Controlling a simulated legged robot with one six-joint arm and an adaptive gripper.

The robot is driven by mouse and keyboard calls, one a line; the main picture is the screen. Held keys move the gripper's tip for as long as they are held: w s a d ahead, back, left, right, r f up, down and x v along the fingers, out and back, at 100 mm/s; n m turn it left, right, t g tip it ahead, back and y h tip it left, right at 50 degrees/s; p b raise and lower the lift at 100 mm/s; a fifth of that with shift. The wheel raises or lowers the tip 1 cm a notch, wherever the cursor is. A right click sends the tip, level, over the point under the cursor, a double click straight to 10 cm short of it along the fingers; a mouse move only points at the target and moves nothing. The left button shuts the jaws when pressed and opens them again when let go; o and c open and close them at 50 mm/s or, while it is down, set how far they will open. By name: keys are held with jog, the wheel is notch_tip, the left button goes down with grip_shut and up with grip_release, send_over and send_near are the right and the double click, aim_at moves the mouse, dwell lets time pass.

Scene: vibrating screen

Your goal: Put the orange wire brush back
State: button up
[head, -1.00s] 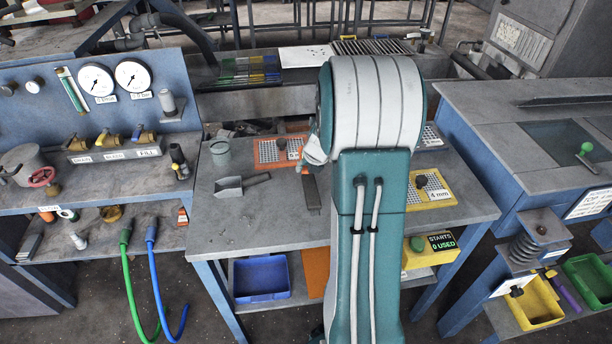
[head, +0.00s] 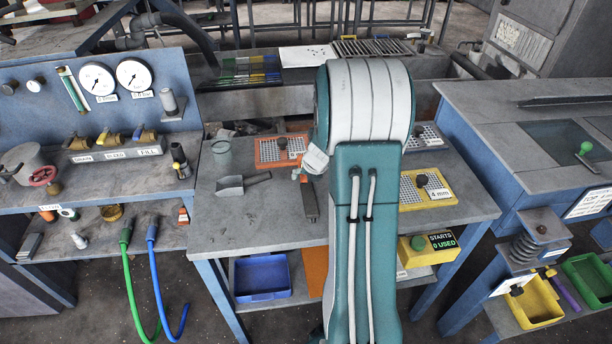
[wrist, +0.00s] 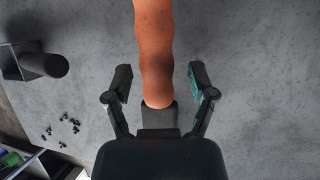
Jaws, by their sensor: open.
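The orange wire brush lies on the grey workbench (head: 265,215). In the head view its long dark head (head: 310,203) points toward me, and a bit of its orange handle shows beside my arm. In the wrist view the orange handle (wrist: 154,40) runs from the top edge down between my fingers, to a dark part that my gripper body partly hides. My gripper (wrist: 160,80) is open, with one finger on each side of the handle and a visible gap at both. In the head view my arm hides most of the gripper.
A metal scoop (head: 243,184) lies left of the brush; its handle shows in the wrist view (wrist: 45,65). An orange-framed sieve (head: 268,153) is behind, and a yellow 4 mm sieve (head: 428,190) is to the right. A blue bin (head: 262,278) sits below. The bench's front left is mostly clear.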

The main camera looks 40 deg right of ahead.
jog(key=d+v, duration=0.1)
jog(key=v, duration=1)
jog(key=s+a+r+n, duration=0.2)
jog(key=a+r+n, duration=0.3)
jog(key=a+n, duration=0.45)
jog(key=s+a+r+n, duration=0.2)
jog(key=a+r+n, duration=0.2)
jog(key=a+n, duration=0.55)
jog(key=s+a+r+n, duration=0.1)
jog(key=s+a+n, duration=0.4)
jog(key=n, duration=0.6)
jog(key=s+a+r+n, duration=0.1)
jog(key=s+a+n, duration=0.4)
jog(key=n, duration=0.7)
jog(key=s, duration=0.2)
jog(key=shift+s+r+y, duration=0.25)
jog(key=shift+r+y, duration=0.05)
jog(key=shift+r, duration=0.1)
jog(key=shift+c, duration=1)
jog(key=shift+d, duration=0.1)
